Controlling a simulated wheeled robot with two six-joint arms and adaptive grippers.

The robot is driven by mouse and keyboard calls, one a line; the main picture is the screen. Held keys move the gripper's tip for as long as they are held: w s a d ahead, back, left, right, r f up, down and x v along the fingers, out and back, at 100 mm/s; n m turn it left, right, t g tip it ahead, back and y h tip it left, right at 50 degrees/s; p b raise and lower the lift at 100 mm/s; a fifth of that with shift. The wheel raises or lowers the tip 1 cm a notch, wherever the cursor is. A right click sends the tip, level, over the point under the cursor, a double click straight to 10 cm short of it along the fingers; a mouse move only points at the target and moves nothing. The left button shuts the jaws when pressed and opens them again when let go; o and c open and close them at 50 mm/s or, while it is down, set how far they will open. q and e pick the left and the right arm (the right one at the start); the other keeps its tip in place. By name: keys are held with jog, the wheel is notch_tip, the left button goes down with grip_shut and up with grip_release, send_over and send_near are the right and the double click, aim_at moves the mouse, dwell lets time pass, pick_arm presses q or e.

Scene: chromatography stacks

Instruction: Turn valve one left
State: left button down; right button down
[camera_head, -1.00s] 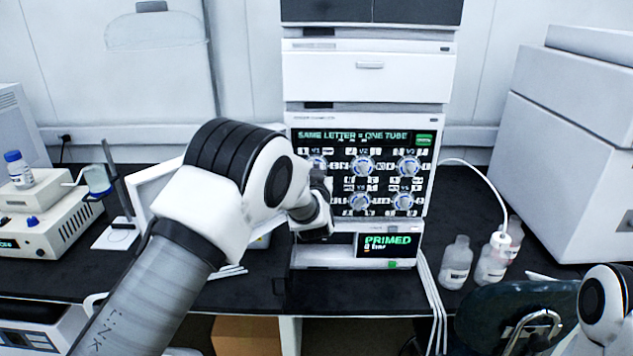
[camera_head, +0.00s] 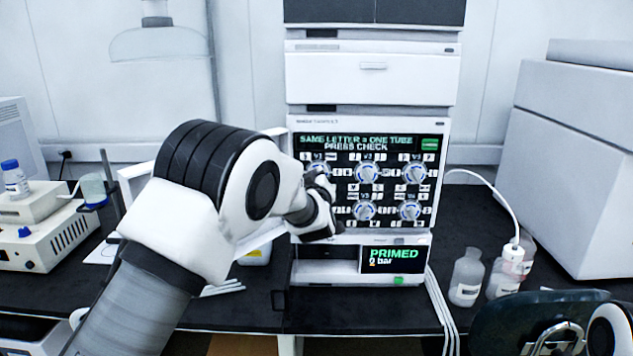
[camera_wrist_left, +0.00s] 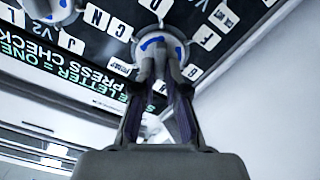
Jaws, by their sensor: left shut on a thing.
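The valve panel (camera_head: 345,190) is a black face on the white instrument stack, with several round white-and-blue knobs. Valve one (camera_head: 318,167) is the upper left knob, partly covered by my left gripper (camera_head: 322,178). In the left wrist view, the fingers of my left gripper (camera_wrist_left: 160,62) are shut on the valve one knob (camera_wrist_left: 163,44), whose blue mark shows above the fingertips. Letter labels surround the knob. A V2 knob (camera_wrist_left: 52,8) shows at the upper left. My left arm hides the panel's lower left.
The panel screen (camera_head: 357,142) reads "SAME LETTER = ONE TUBE" and "PRESS CHECK". A lower display (camera_head: 393,256) reads "PRIMED". Bottles (camera_head: 467,278) stand at the right. A white pump box (camera_head: 45,235) stands at the left.

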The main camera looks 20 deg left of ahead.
pick_arm(q)
jog(key=shift+f, duration=0.2)
jog(key=c, duration=1.2)
grip_release()
jog(key=shift+r, duration=0.1)
jog(key=v, duration=0.7)
jog(key=shift+s, duration=0.25)
jog(key=shift+d, duration=0.1)
